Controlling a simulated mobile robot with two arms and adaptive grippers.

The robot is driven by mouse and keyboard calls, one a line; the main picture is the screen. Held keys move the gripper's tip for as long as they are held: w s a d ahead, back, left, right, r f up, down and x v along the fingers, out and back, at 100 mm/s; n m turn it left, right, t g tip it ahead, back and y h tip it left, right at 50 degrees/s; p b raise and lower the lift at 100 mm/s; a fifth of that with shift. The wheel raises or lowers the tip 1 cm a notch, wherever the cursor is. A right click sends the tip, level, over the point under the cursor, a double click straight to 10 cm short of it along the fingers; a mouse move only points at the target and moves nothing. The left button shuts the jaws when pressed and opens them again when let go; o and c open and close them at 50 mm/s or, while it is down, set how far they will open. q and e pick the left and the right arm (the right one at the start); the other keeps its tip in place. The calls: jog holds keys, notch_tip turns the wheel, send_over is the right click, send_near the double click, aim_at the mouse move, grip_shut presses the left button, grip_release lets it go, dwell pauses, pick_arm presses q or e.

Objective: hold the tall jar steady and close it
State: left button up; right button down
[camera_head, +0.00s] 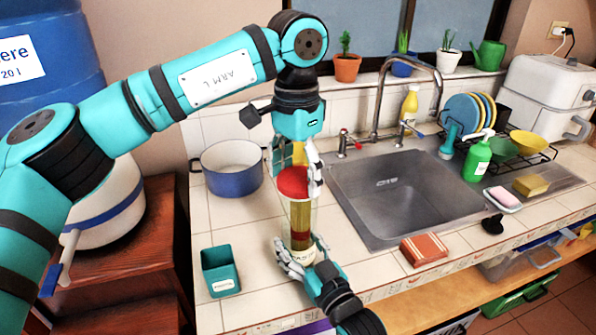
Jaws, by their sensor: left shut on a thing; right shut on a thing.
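The tall jar (301,217) stands upright on the tiled counter in front of the sink's left side. It looks clear, with yellowish sticks and a dark red band inside. A red lid (293,183) sits at its top. My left gripper (294,178) comes down from above and is shut on the red lid, its fingers on either side. My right gripper (302,255) comes from the front and is shut around the jar's lower part, hiding much of its base. Whether the lid is fully seated on the rim I cannot tell.
A blue pot (232,180) stands behind left and a teal square container (220,272) front left. The sink (400,195) lies right, with its faucet (378,100) behind. A red-brown box (424,249) lies near the front edge. Tiles between jar and teal container are clear.

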pick_arm(q)
jog(key=o, duration=0.8)
jog(key=shift+r, duration=2.25)
